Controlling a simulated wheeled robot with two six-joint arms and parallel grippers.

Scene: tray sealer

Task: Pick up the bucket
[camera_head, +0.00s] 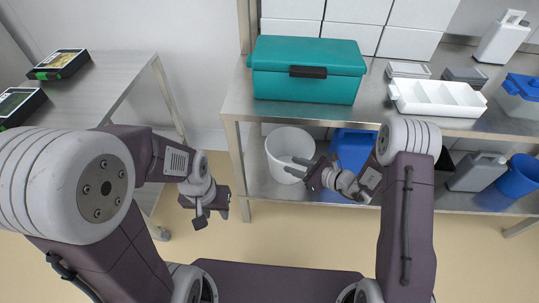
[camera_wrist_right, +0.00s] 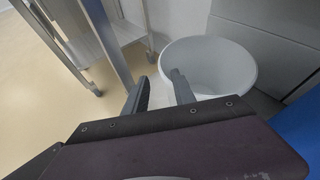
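A white bucket (camera_head: 278,150) stands upright on the lower shelf of the steel table, and its open top shows in the right wrist view (camera_wrist_right: 222,58). My right gripper (camera_head: 294,167) is at the bucket's near right side, with its fingers apart. In the right wrist view, the right finger overlaps the bucket's near rim and the left finger is just outside it; I cannot tell whether either touches. My left gripper (camera_head: 212,216) hangs over the floor left of the table, fingers apart and empty.
A teal toolbox (camera_head: 307,85) and a white compartment tray (camera_head: 438,100) stand on the steel table (camera_head: 375,112). A blue crate (camera_head: 352,150), a grey canister (camera_head: 477,173) and a blue bucket (camera_head: 518,177) are on the lower shelf. Another steel table (camera_head: 95,90) is at left.

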